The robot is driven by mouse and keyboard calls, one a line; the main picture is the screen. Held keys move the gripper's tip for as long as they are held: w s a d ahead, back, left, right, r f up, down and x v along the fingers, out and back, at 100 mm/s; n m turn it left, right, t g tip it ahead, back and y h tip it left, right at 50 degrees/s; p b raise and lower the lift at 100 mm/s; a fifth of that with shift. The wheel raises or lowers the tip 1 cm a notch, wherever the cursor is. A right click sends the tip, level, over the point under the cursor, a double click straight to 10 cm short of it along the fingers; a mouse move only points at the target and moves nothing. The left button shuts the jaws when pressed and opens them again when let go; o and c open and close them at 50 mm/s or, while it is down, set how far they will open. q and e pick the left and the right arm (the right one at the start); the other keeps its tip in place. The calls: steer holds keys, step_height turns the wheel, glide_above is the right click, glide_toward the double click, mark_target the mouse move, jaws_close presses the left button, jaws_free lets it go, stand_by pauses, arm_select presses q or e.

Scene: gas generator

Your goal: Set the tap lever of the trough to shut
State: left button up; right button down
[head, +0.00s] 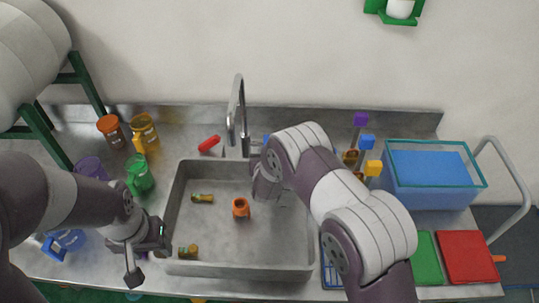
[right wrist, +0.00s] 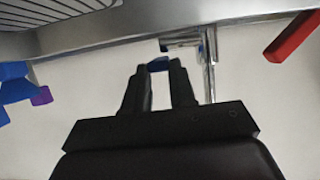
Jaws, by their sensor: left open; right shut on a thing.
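The trough is a steel sink (head: 185,215) set in the counter, with a chrome tap (head: 238,115) at its back edge. A red lever (head: 209,143) lies left of the tap and a blue lever (head: 266,139) right of it. In the right wrist view my right gripper (right wrist: 159,70) has its fingertips closed on the blue lever (right wrist: 158,63), beside the chrome tap (right wrist: 208,70). The red lever (right wrist: 291,36) is apart at the upper right there. My left gripper (head: 147,258) is open and empty at the sink's front left corner.
An orange fitting (head: 240,208) and several small brass pieces lie in the sink. Orange, yellow, green and purple mugs stand on the left. A blue-filled tank (head: 430,180), a green board (head: 426,258) and a red board (head: 465,257) are on the right.

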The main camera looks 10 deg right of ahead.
steer(key=shift+a+m+h, duration=0.25)
steer(key=shift+m+h, duration=0.05)
steer(key=shift+h, duration=0.1)
steer(key=c, duration=0.9)
jaws_free()
steer(key=b+v, duration=0.2)
steer(key=v, duration=1.1)
steer(key=shift+w, duration=0.1)
